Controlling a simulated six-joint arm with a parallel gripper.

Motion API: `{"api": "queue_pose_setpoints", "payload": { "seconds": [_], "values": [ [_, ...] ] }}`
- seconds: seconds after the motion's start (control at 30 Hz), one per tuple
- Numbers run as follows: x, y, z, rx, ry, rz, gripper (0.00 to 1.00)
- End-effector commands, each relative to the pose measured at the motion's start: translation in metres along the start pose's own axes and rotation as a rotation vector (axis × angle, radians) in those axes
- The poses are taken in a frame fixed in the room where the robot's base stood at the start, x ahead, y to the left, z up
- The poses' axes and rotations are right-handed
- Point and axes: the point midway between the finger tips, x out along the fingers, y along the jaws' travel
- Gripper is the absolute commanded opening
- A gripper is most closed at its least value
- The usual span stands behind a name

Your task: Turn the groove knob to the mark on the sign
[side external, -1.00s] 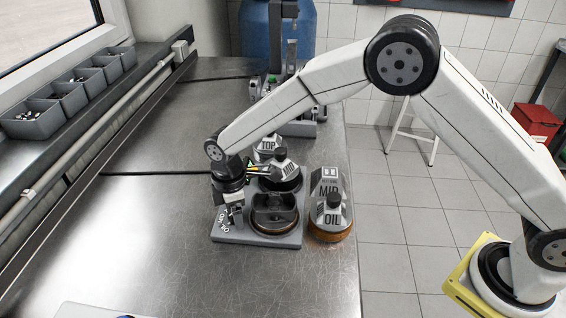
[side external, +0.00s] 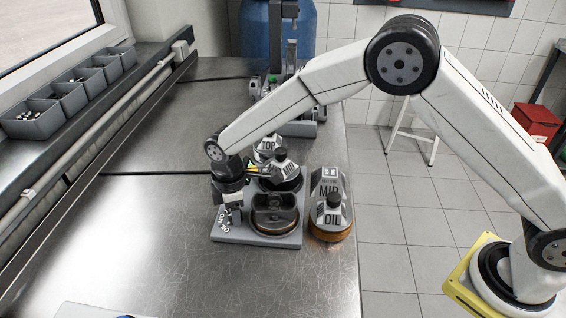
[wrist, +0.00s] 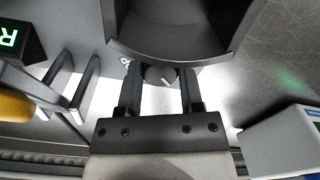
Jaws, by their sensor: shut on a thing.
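The groove knob (wrist: 160,76) is a small round grey knob with a short white line on its face. My gripper (wrist: 160,92) is shut on it, with one dark finger on each side. In the side view my gripper (side external: 231,218) points down at the left part of the grey fixture (side external: 255,239), and its fingers hide the knob there. A small white mark (wrist: 126,61) shows left of the knob in the wrist view. I cannot read the sign's mark clearly.
A dark round part (side external: 273,217) sits in the fixture close to the right of my gripper. Lidded jars marked TOP (side external: 267,147), MID (side external: 284,170) and OIL (side external: 332,222) stand nearby.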

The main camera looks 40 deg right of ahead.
Motion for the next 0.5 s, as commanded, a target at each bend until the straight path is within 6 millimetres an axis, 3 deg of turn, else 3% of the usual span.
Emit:
{"api": "queue_pose_setpoints", "payload": {
  "seconds": [0.5],
  "values": [
    [-0.0008, -0.0005, 0.0007, 0.406, 0.008, -0.001, 0.00]
  ]
}}
